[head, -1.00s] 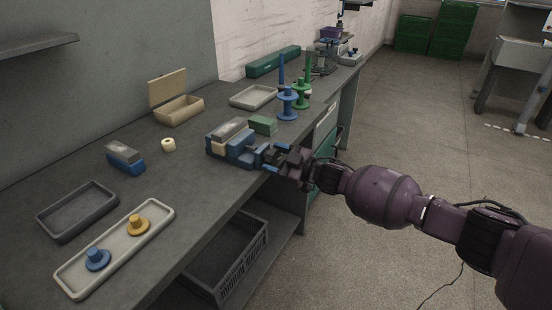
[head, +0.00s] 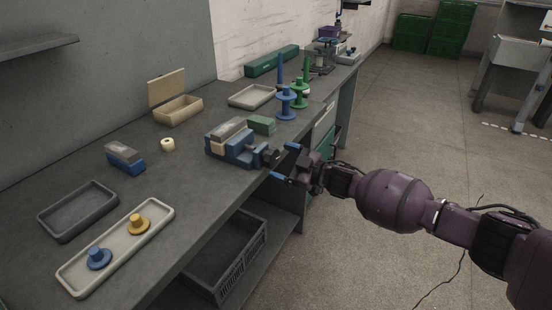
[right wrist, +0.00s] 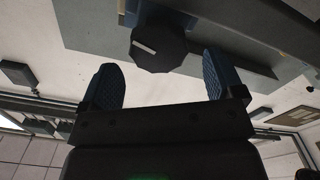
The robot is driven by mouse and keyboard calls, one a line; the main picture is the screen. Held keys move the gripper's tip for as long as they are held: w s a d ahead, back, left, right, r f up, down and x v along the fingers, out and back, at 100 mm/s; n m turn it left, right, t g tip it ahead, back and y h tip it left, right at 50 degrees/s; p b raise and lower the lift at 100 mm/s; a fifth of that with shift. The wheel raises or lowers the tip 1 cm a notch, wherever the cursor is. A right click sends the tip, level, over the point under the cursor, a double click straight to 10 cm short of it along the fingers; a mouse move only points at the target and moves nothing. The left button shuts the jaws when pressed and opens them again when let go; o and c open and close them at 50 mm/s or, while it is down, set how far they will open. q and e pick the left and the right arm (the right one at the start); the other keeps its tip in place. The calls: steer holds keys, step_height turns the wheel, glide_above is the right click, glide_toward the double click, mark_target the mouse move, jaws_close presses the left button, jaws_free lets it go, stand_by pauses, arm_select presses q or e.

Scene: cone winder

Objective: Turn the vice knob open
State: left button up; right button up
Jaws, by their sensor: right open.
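The blue vice (head: 232,145) with a grey top sits near the front edge of the bench. Its dark vice knob (head: 271,157) points toward the aisle. In the right wrist view the knob (right wrist: 158,48) is a black faceted disc with a pale line across it, tilted in the picture. My right gripper (head: 284,162) is just off the knob's outer side, apart from it. Its two blue fingertips are spread and empty; in the right wrist view the gripper (right wrist: 165,82) has the knob ahead, between and beyond the fingertips. My left gripper is not in view.
A green block (head: 262,125) and a blue spool (head: 286,103) stand behind the vice. A blue-and-grey block (head: 125,158) and a cream ring (head: 168,145) lie to its left. A long tray (head: 70,277) holds two knobbed pieces. The aisle to the right is clear floor.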

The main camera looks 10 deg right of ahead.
steer(key=p+v, duration=0.1)
steer(key=v, duration=0.6)
steer(key=shift+s+d, duration=0.25)
steer(key=shift+d, duration=0.05)
